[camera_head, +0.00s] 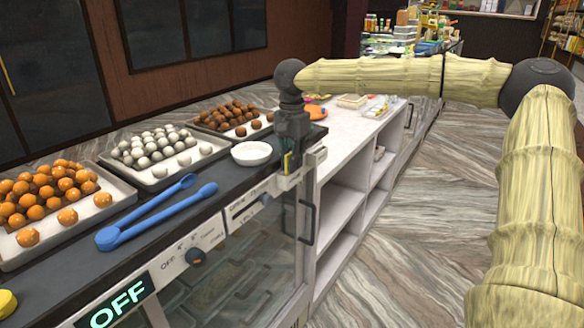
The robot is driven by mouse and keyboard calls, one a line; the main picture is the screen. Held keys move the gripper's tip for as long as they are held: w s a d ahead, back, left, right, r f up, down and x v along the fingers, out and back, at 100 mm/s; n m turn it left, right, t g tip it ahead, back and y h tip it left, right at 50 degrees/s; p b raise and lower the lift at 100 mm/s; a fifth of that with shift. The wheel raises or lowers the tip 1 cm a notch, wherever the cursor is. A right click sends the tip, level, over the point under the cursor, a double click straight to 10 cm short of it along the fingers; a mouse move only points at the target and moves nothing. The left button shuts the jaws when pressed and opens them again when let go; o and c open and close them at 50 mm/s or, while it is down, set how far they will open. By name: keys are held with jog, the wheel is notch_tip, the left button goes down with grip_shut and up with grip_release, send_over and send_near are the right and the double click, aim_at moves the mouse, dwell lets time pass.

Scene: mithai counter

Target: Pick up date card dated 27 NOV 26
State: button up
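My gripper (296,165) points down over the right end of the dark counter top, beside a small white bowl (251,153). Its fingers are dark and small in this view, so I cannot tell whether they are open or shut. A thin yellow-green strip shows at the fingers; I cannot tell whether it is a card or part of the gripper. No card with a readable date of 27 NOV 26 shows. Small coloured items (379,107) lie on the white counter (358,132) behind the gripper, too small to read.
Trays of orange sweets (112,196), white sweets (205,160) and brown sweets (262,132) line the dark counter. Blue tongs (150,220) lie in front. A display case with an OFF panel (118,305) is below. Open white shelves (338,208) stand right of it. The floor beyond is clear.

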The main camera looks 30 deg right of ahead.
grip_shut()
